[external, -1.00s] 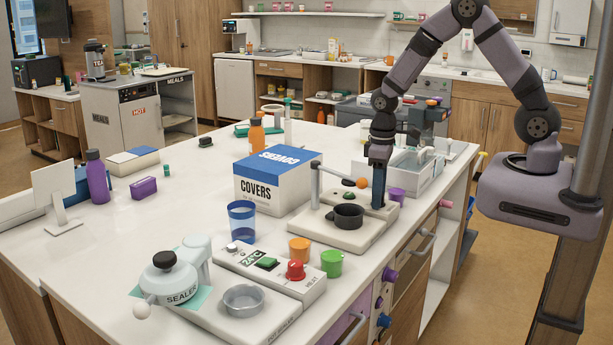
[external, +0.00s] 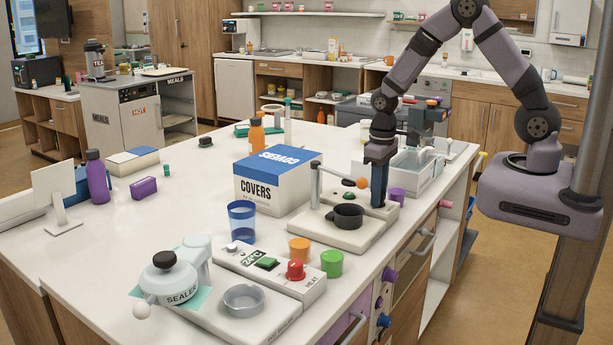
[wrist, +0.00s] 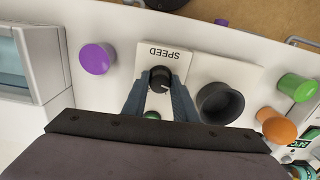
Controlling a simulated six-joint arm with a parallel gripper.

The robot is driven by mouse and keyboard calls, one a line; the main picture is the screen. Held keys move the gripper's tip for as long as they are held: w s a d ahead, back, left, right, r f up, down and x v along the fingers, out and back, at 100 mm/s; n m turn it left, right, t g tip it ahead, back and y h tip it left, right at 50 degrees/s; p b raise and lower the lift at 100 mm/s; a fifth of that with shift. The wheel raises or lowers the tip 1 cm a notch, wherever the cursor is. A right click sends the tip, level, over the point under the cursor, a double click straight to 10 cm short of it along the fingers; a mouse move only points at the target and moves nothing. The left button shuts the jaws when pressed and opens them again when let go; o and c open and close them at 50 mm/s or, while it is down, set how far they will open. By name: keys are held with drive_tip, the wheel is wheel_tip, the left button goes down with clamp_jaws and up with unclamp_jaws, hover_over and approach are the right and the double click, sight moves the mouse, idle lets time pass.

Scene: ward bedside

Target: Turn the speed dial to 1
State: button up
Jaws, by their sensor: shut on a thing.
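The speed dial (wrist: 161,76) is a small black knob on a white plate with the label SPEED (wrist: 163,53), which reads upside down in the wrist view. My gripper (wrist: 160,88) has its two fingers on either side of the knob and is shut on it. A light mark shows on the knob's face, but no numbers around it can be read. In the external view my gripper (external: 378,188) points straight down at the back of the white machine (external: 345,238), and the dial is hidden there.
A dark round cup (external: 347,216) sits on the machine beside my gripper, and it also shows in the wrist view (wrist: 221,103). The COVERS box (external: 270,185) is to the left. A purple cup (external: 397,195) is to the right.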

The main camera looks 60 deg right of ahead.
drive_tip(key=m, duration=0.4)
drive_tip(key=shift+m, duration=0.3)
drive_tip(key=shift+w+m, duration=0.1)
drive_tip(key=shift+m, duration=2.2)
drive_tip(key=o, duration=1)
drive_tip(key=shift+o, duration=0.2)
drive_tip(key=shift+r, duration=0.15)
drive_tip(key=shift+r+b, duration=0.9)
drive_tip(key=shift+r, duration=2.65)
